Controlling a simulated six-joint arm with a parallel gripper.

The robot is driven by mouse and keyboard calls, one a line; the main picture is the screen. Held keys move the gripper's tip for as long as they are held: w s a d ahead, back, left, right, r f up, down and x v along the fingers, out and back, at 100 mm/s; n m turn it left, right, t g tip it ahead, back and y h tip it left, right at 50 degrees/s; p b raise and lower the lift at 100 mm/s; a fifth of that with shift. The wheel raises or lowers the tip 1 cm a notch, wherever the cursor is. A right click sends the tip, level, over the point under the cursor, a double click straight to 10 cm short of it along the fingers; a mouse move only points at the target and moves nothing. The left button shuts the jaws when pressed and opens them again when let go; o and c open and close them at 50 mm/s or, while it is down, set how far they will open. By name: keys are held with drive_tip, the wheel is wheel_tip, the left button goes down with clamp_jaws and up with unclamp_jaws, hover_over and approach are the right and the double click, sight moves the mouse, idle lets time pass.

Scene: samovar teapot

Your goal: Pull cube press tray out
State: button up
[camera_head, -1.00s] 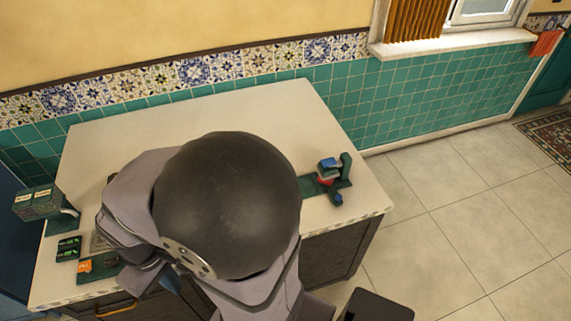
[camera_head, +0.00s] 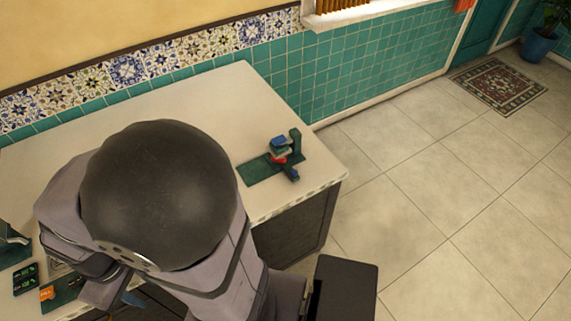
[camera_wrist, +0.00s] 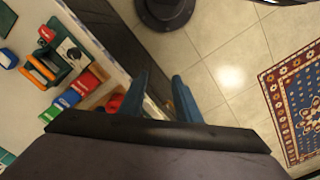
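A green device with blue and red parts (camera_head: 282,152) stands at the right end of the counter in the head view, on a flat green base (camera_head: 256,171). I cannot tell whether it is the cube press, and no tray is clearly visible. In the wrist view, my gripper (camera_wrist: 162,80) is open and empty, its two blue fingers apart. It is to the right of a dark green fixture with an orange handle (camera_wrist: 40,68) and of labelled green, blue and red blocks (camera_wrist: 75,92). In the head view my arm hides most of the gripper.
The pale counter (camera_head: 215,100) is clear at the back. Black and green boxes (camera_head: 26,278) and an orange label (camera_head: 47,293) are at its front left. Open tiled floor (camera_head: 440,190) and a patterned rug (camera_head: 500,85) lie to the right.

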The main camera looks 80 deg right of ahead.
drive_tip(key=s+d+f+m+y+b, duration=0.1)
drive_tip(key=s+d+f+m+b, duration=0.15)
drive_tip(key=d, duration=0.25)
drive_tip(key=s+d+f+m+g+b, duration=0.1)
drive_tip(key=s+d+f+m, duration=0.25)
drive_tip(key=d, duration=0.25)
drive_tip(key=s+d+f+m+y+b, duration=0.1)
drive_tip(key=s+d+f+m+b, duration=0.15)
drive_tip(key=d+m, duration=0.2)
drive_tip(key=m+t+h+b, duration=0.1)
drive_tip(key=m+h+b, duration=0.1)
drive_tip(key=m+h, duration=0.55)
approach(294, 172)
drive_tip(key=d, duration=0.1)
drive_tip(key=shift+y, duration=0.55)
drive_tip(key=shift+p+x, duration=0.85)
drive_tip(key=shift+x, duration=3.15)
drive_tip(key=shift+s, duration=0.1)
clamp_jaws()
